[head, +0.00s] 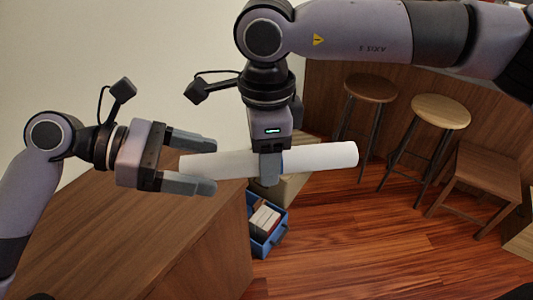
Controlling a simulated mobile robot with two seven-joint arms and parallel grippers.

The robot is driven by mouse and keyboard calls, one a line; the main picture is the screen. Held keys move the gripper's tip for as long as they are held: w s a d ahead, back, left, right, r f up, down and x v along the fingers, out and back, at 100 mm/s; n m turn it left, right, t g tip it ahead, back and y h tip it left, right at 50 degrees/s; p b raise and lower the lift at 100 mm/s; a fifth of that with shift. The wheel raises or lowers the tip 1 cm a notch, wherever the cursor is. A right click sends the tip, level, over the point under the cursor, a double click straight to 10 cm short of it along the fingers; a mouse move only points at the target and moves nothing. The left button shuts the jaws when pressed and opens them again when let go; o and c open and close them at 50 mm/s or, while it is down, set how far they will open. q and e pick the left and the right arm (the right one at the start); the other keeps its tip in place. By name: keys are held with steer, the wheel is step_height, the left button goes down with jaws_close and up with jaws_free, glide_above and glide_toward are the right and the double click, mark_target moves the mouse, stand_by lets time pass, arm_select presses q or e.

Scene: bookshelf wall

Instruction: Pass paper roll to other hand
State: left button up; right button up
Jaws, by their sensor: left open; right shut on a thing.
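A white paper roll (320,158) lies roughly level in the air in the head view, above the floor and the cabinet's edge. My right gripper (270,172) comes down from above and is shut on the roll near its middle. My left gripper (212,165) points right with its fingers apart. The left end of the roll shows between the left gripper's open fingers. I cannot tell whether those fingers touch it.
A brown wooden cabinet (150,235) stands below at the left. A blue crate (275,236) with books sits on the floor beside it. Two stools (370,88) (440,111) and a wooden chair (485,170) stand at the right. The wooden floor (360,250) in front is clear.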

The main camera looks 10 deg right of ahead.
arm_select(q)
steer(key=v, duration=1)
step_height(320, 180, down, 26)
steer(key=w+d+m+t+y, duration=0.2)
steer(key=d+m+t+y, duration=0.15)
steer(key=m+t, duration=0.45)
steer(key=s+a+f+m+t+y, duration=0.2)
steer(key=s+a+f+m+y, duration=0.25)
steer(key=s+f+m, duration=0.6)
steer(key=s+a+m+y, duration=0.1)
steer(key=s+a+y, duration=0.2)
steer(key=a, duration=0.2)
steer(key=shift+s+f+m+t, duration=0.15)
steer(key=shift+s+m+t, duration=0.1)
steer(key=shift+m+t, duration=0.15)
